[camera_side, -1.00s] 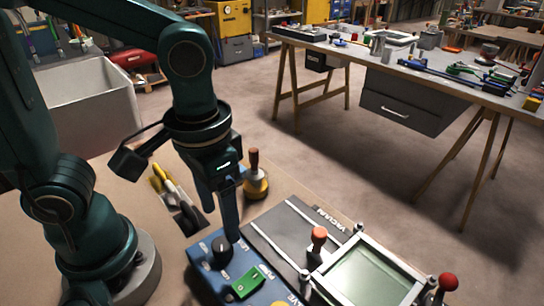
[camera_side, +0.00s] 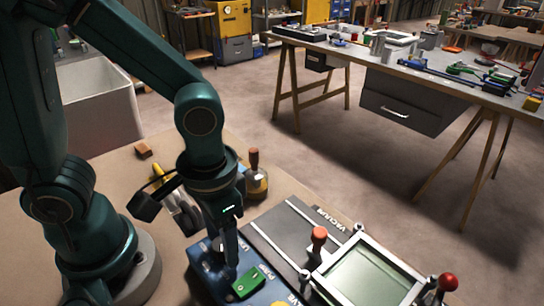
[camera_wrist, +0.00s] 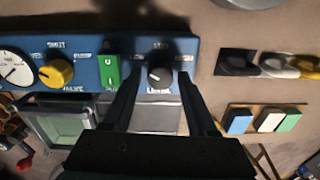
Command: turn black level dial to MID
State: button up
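The black level dial (camera_wrist: 160,77) sits on the blue control panel (camera_wrist: 205,48), above the word LEVEL in the wrist view. A light mark shows on its upper left; its exact setting is too small to read surely. A label that looks like MID is above it. My gripper (camera_wrist: 157,78) is open, with one finger on each side of the dial. I cannot tell whether the fingers touch it. In the side view my gripper (camera_side: 229,266) is low over the panel (camera_side: 203,268) and hides the dial.
A green rocker switch (camera_wrist: 109,71) is close left of the dial. A yellow valve knob (camera_wrist: 56,72) and a white gauge (camera_wrist: 14,69) are further left. A glass-topped frame (camera_side: 368,281) with a red-knobbed lever (camera_side: 447,282) stands right of the panel.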

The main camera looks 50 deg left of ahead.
grip_shut()
jog(key=shift+m, duration=0.3)
jog(key=m, duration=1.1)
jog(key=shift+s, duration=0.1)
dwell(0.4)
jog(key=shift+o, duration=1.8)
grip_release()
